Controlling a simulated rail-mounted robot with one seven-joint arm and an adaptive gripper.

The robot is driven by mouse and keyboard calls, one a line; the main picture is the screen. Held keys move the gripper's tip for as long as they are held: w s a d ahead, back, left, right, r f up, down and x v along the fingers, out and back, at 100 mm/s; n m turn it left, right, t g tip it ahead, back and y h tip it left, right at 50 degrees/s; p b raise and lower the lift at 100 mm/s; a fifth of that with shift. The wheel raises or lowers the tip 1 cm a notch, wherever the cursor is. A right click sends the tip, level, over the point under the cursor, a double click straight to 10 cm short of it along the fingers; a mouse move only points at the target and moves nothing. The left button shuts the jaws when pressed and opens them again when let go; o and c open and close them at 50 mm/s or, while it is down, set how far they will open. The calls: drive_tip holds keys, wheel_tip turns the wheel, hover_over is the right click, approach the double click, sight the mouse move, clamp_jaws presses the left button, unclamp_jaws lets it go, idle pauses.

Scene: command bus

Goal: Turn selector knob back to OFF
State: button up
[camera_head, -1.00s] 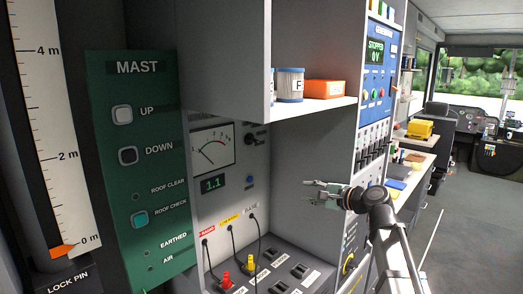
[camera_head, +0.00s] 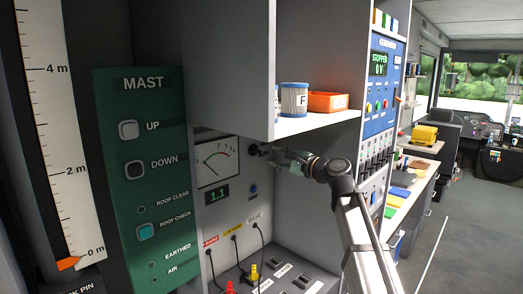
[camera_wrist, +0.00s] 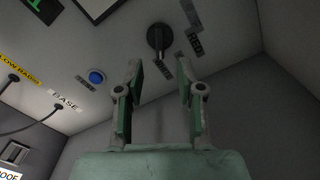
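The selector knob (camera_wrist: 159,38) is a black round knob with a bar handle, on the grey meter panel. In the wrist view it lies just beyond my gripper (camera_wrist: 160,78), roughly between the lines of the two fingers. The fingers are spread apart with nothing between them. In the head view my gripper (camera_head: 272,152) reaches left to the panel beside the knob, under the shelf. The knob is small and partly hidden there, and contact cannot be told.
A blue button (camera_wrist: 96,76) sits near the knob. The analog meter (camera_head: 217,161) is left of it. The shelf (camera_head: 315,121) overhangs above, carrying a tin (camera_head: 294,99) and an orange box (camera_head: 328,102). Cables (camera_head: 262,238) are plugged in below.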

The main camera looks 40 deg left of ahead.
sight(259, 152)
drive_tip(key=a, duration=0.2)
drive_tip(key=a+p, duration=0.1)
drive_tip(key=a, duration=0.4)
drive_tip(key=shift+w+a, duration=0.1)
drive_tip(key=shift+w, duration=0.2)
clamp_jaws()
